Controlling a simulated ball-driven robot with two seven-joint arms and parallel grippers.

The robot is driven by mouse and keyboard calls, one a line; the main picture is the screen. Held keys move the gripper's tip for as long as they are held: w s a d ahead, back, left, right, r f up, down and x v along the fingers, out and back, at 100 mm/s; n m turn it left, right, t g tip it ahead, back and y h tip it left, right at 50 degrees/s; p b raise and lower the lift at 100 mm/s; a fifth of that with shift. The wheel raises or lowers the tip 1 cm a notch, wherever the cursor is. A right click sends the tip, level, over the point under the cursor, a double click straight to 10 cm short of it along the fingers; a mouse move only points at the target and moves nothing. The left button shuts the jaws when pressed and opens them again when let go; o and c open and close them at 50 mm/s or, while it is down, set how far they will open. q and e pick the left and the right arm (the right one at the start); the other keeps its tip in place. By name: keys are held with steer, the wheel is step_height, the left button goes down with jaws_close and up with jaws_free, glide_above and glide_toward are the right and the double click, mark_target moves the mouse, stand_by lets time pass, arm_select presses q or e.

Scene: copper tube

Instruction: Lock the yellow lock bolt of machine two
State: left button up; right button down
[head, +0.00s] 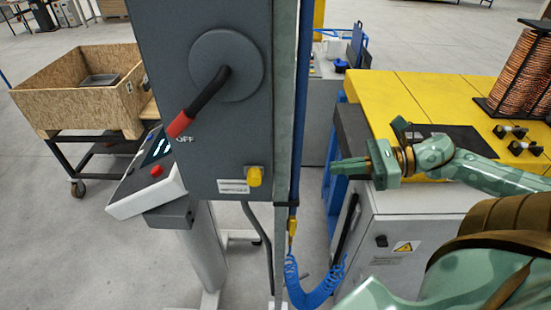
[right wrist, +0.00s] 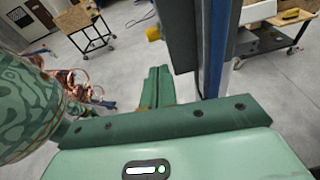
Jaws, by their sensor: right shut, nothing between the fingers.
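The yellow lock bolt (head: 254,176) sticks out of the lower front of a grey switch cabinet (head: 215,110), beside a small white label. Above it, a black rotary handle with a red grip (head: 179,124) points down and left, close to the word OFF. My right gripper (head: 334,167) is to the right of the cabinet and its post, apart from the bolt. Its fingers point left, are closed together and hold nothing. My left gripper is not in view.
A grey post with a blue edge (head: 295,110) stands between the bolt and my right gripper. A coiled blue hose (head: 314,289) hangs below. A yellow-topped bench (head: 400,95) with copper coils is right. A control panel (head: 150,180) and wooden crate (head: 75,110) are left.

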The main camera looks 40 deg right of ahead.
steer(key=shift+s+a+r+n+g, duration=0.2)
steer(key=shift+a+r+n+g, duration=0.2)
steer(key=shift+a+r+n, duration=0.2)
steer(key=b, duration=0.2)
glide_toward(253, 176)
step_height(253, 176, down, 2)
steer(key=w+a, duration=0.2)
steer(key=shift+x, duration=1.2)
steer(key=shift+d+f, duration=0.1)
steer(key=shift+f, duration=0.05)
